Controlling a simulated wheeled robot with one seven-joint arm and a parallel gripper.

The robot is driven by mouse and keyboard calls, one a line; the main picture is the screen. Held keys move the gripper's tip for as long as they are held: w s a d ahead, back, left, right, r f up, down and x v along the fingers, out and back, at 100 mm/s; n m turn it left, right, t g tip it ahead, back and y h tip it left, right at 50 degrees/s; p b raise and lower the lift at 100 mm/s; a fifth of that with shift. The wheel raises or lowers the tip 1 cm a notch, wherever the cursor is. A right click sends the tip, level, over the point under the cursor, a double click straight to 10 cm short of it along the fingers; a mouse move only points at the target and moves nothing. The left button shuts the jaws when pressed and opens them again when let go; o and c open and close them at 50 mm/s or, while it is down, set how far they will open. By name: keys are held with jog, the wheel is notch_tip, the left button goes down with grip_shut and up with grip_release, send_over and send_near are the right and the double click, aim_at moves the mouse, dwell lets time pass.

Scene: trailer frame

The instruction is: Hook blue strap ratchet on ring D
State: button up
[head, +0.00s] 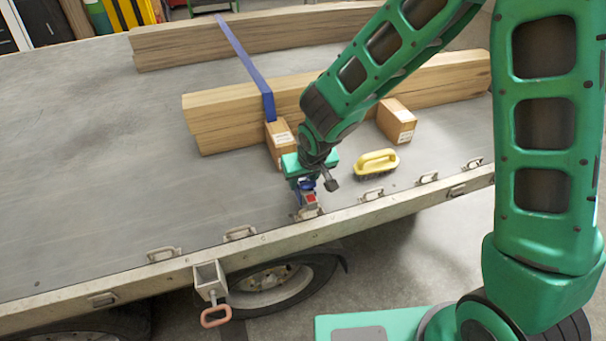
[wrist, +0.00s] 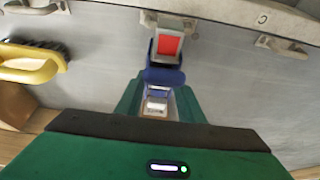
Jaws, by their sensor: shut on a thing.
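The blue strap ratchet, with a red part, a silver frame and blue webbing, is in my gripper (head: 305,184). The ratchet (head: 310,198) sits close above the flatbed's near edge. In the wrist view the ratchet (wrist: 168,46) reaches from between the green fingers of my gripper (wrist: 157,100) toward a ring (wrist: 148,19) at the edge rail. I cannot tell whether its hook is in this ring or only near it; the ratchet partly covers it. This ring's letter is not readable. A letter C stands by the neighbouring ring (wrist: 276,43), to the right in the wrist view.
The blue strap (head: 247,65) crosses two timber beams (head: 225,117). Two cardboard boxes (head: 397,121) and a yellow-handled brush (head: 376,162) lie near my arm. More rings (head: 239,233) line the edge rail. The bed at left is clear. An orange handle (head: 215,316) hangs below the rail.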

aim_at(309, 182)
jog(key=shift+f, duration=1.45)
jog(key=o, duration=1.4)
jog(key=v, duration=1)
jog(key=shift+s+d+r, duration=0.15)
jog(key=shift+r, duration=0.15)
